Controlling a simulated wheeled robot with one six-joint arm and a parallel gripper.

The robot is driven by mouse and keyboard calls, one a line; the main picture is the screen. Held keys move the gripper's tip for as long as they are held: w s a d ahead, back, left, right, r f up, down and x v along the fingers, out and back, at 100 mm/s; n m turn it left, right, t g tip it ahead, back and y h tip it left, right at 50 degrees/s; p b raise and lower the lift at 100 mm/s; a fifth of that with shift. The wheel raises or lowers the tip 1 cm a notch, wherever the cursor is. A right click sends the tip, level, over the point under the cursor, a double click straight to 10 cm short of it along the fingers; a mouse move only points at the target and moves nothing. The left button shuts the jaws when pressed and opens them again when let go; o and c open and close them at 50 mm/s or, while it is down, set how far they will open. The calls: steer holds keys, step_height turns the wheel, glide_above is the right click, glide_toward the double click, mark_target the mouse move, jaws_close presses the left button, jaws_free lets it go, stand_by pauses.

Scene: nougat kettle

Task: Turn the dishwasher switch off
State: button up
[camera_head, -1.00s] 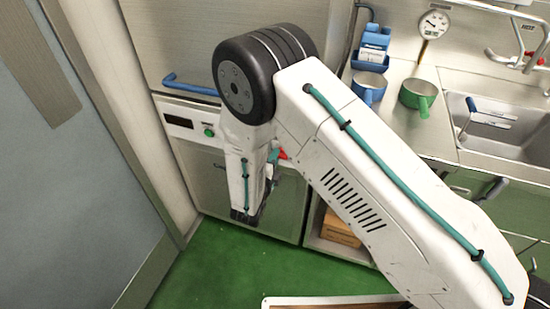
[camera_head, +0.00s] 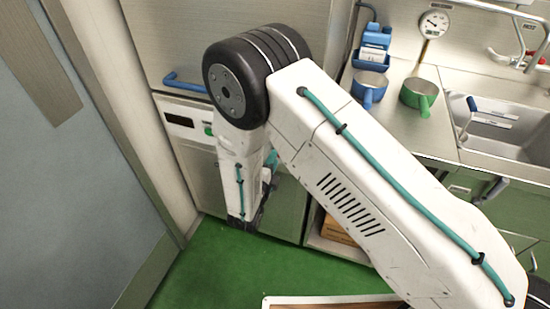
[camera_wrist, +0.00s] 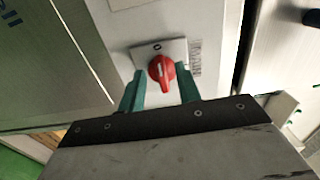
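The dishwasher switch is a red rotary knob (camera_wrist: 161,71) on a pale square plate in the wrist view. A dark mark like a 0 shows on the plate above the knob. I cannot tell the exact setting. My gripper (camera_wrist: 161,82) is open, with one teal finger on each side of the knob and gaps visible between. In the head view my arm hides the knob, and only a bit of teal at my gripper (camera_head: 271,159) shows. The dishwasher (camera_head: 291,208) stands behind my arm, with a dark display and a green button (camera_head: 208,130) on its panel.
A blue bar handle (camera_head: 186,86) sticks out above the panel. A counter at the right holds a blue pot (camera_head: 369,88), a green pot (camera_head: 419,94) and a sink (camera_head: 500,125). A wall or door stands close at left. Green floor is clear in front of the dishwasher.

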steer(key=v, duration=0.5)
steer(key=shift+s+a, duration=0.15)
steer(key=shift+s, duration=0.2)
